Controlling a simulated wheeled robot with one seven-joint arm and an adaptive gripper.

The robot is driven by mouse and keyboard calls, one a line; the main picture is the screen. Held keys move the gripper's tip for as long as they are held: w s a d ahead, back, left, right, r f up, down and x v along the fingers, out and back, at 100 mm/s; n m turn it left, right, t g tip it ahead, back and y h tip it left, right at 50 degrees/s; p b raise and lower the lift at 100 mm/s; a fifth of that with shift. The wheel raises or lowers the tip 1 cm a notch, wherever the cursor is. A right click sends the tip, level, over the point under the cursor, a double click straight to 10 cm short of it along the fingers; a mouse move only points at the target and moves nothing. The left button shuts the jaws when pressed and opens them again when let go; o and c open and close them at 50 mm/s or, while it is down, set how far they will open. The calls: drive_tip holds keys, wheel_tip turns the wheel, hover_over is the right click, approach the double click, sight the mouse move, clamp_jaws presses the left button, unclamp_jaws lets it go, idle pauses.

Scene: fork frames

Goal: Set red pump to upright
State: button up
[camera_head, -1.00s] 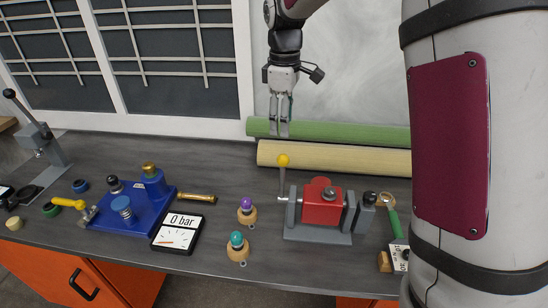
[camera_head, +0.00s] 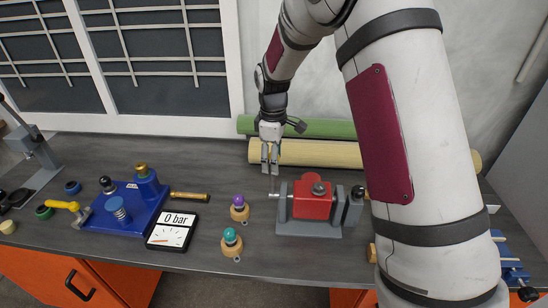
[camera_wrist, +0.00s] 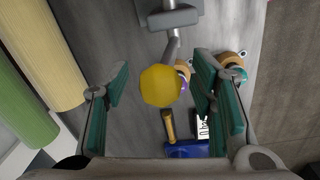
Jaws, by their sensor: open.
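The red pump (camera_head: 312,200) sits on a grey base on the bench, right of the middle in the head view. Its thin grey lever rises at its left side; in the wrist view the lever (camera_wrist: 173,46) ends in a yellow ball knob (camera_wrist: 160,86). My gripper (camera_head: 270,172) is over the lever, fingers pointing down. In the wrist view the open fingers (camera_wrist: 160,80) stand on either side of the knob, with gaps showing on both sides. The gripper hides the knob in the head view.
Green (camera_head: 330,128) and cream (camera_head: 320,153) rolls lie behind. My arm covers the right side.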

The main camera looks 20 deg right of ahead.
clamp_jaws()
